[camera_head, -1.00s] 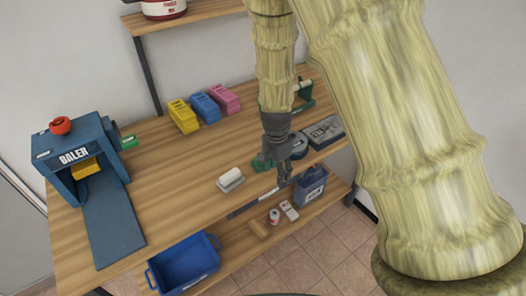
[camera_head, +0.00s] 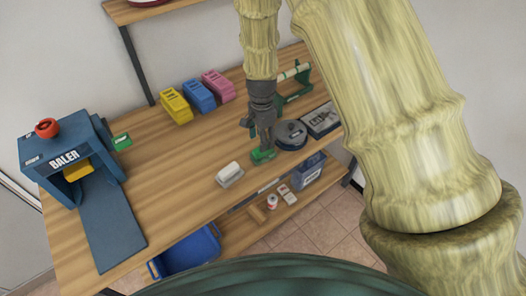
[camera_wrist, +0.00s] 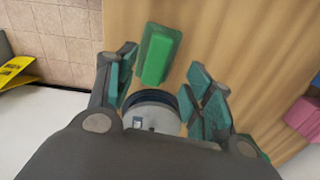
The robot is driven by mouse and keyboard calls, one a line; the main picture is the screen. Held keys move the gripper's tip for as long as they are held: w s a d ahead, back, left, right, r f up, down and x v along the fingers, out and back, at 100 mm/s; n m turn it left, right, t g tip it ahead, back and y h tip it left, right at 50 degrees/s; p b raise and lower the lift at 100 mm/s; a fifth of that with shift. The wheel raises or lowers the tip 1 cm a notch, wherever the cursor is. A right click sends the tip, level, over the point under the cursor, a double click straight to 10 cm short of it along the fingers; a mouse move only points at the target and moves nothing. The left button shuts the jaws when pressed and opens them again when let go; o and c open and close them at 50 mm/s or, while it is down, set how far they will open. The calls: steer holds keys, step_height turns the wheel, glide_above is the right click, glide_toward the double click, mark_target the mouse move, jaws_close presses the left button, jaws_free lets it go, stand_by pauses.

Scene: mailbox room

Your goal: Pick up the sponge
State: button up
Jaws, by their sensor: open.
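A green block (camera_head: 263,155) with a darker border lies flat on the wooden table near its front edge; it also shows in the wrist view (camera_wrist: 159,54). A whitish block (camera_head: 230,170) sits on a grey dish to its left in the head view. I cannot tell for sure which of the two is the sponge. My gripper (camera_head: 258,134) is open and empty, pointing down above the table beside the green block. In the wrist view its fingers (camera_wrist: 163,85) spread on either side, with the green block ahead between them, apart from the fingers.
A round grey object (camera_head: 290,134) and a grey tray (camera_head: 321,119) stand right of the green block. Yellow (camera_head: 176,107), blue (camera_head: 199,96) and pink (camera_head: 218,85) holders stand behind. A blue baler (camera_head: 72,160) is at left. Bare table lies between.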

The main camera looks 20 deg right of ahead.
steer(key=shift+w+f, duration=0.25)
steer(key=shift+s+f+p, duration=0.25)
steer(key=shift+s+p, duration=0.3)
steer(key=shift+s, duration=0.05)
steer(key=f, duration=0.1)
steer(key=f+p, duration=0.1)
steer(key=f, duration=0.1)
steer(key=shift+w+d, duration=0.2)
steer(key=shift+s+f+p, duration=0.15)
steer(key=shift+f+p, duration=0.3)
steer(key=shift+f, duration=0.25)
steer(key=c, duration=1.1)
